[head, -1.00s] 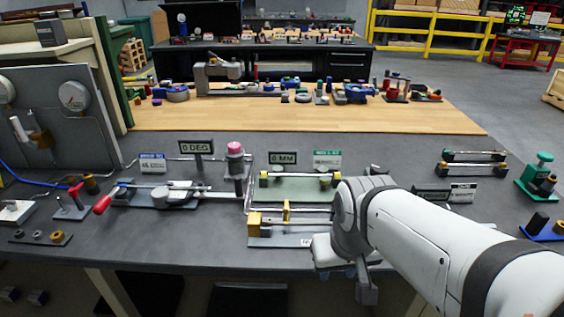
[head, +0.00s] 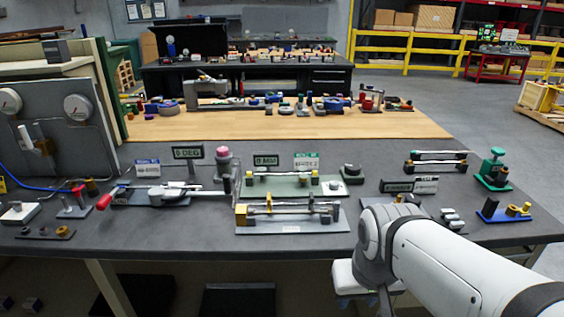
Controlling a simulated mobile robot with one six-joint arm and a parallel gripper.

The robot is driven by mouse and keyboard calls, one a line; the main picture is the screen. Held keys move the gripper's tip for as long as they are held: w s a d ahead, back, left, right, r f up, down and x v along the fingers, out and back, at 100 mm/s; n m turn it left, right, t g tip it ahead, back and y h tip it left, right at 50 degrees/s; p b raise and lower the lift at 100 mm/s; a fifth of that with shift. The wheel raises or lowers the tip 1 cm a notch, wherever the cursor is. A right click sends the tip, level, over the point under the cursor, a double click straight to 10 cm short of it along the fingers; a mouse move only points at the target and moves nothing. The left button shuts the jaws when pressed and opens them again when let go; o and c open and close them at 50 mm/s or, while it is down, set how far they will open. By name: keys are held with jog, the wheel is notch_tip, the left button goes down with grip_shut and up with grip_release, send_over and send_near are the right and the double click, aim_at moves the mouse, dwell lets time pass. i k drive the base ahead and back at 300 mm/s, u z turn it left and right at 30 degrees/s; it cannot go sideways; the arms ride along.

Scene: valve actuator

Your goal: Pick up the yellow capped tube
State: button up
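A thin pale tube with yellow ends (head: 282,174) lies level across a green plate near the middle of the bench in the head view. In front of it, a grey fixture (head: 310,228) has a yellow block at its left end and holds another thin bar. Two more thin tubes (head: 440,155) lie on a dark stand at the right. I cannot tell surely which is the yellow capped tube. My gripper (head: 358,284) is low at the bench's front edge, right of and nearer than the grey fixture. Its fingers are small and partly hidden, and no held object shows.
A red-handled tool on a fixture (head: 160,195) stands left of the green plate. A green press (head: 493,168) and blue tray (head: 505,215) are at the right. Small signs stand behind the plate. Bare bench (head: 395,160) shows between the plate and the tubes at right.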

aim_at(315, 174)
jog(key=u, duration=0.05)
jog(key=i, duration=1)
jog(key=z, duration=0.05)
